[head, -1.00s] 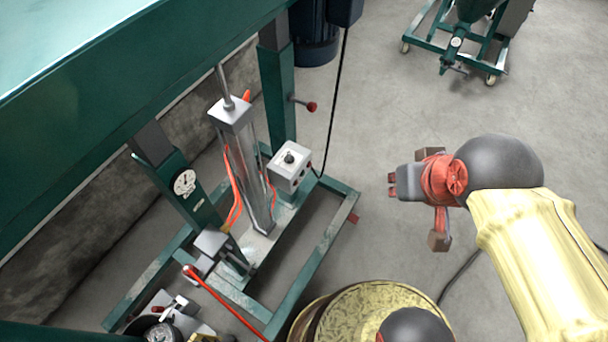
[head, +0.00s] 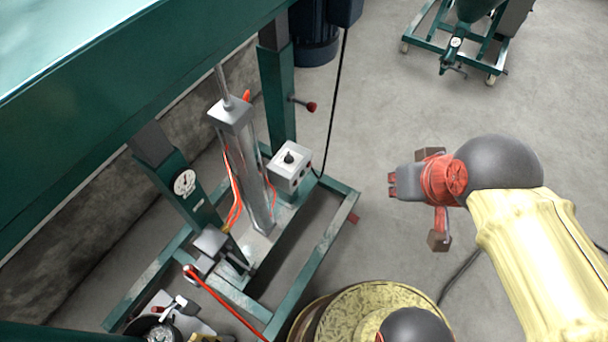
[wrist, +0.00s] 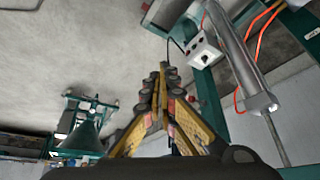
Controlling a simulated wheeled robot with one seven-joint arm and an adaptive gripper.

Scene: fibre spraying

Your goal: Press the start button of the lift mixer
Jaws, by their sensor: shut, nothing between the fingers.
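The lift mixer is a green steel frame (head: 281,95) with an upright silver cylinder (head: 256,165) on the left of the head view. A light grey control box (head: 291,165) with a black knob on top and small buttons on its side is fixed beside the cylinder. The box also shows in the wrist view (wrist: 203,50), upper right of the fingers. My gripper (head: 392,186) is shut and empty, held right of the box with a clear gap. In the wrist view its fingers (wrist: 163,68) meet at the tips. Which button is start cannot be told.
A red-knobbed lever (head: 311,106) sticks out from the green post above the box. A black cable (head: 339,100) hangs behind the box. A green wheeled machine (head: 460,40) stands at the upper right. Bare floor (head: 380,110) lies between box and gripper.

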